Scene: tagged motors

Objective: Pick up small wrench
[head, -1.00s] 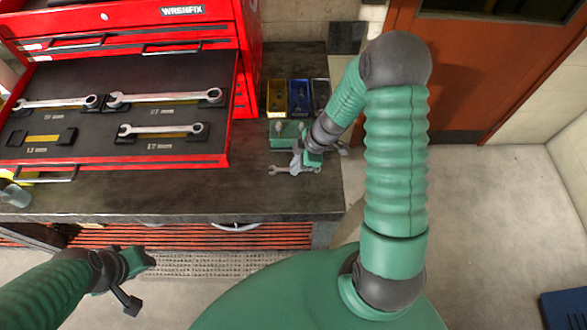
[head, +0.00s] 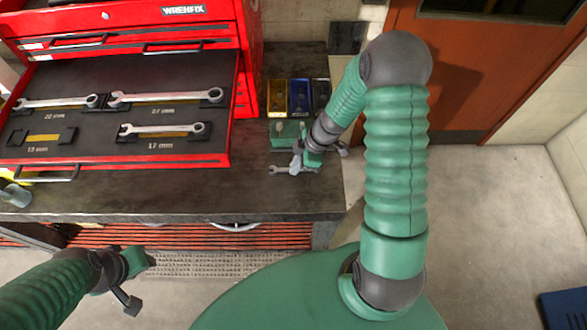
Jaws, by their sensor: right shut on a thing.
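The small wrench (head: 279,169) is a short grey wrench at the right end of the workbench, its open end pointing left. My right gripper (head: 297,168) is over its right part and is shut on it; the gripper hides much of the wrench. I cannot tell whether the wrench touches the bench top. My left gripper (head: 140,262) is low at the left, in front of the bench and far from the wrench. Its fingers are too unclear to tell whether it is open.
A red tool chest (head: 246,60) has an open drawer (head: 75,75) holding larger wrenches and an empty 13 mm slot (head: 43,138). Yellow, blue and dark bins (head: 299,97) stand behind a green box (head: 284,132). The bench (head: 190,195) is clear in front of the drawer.

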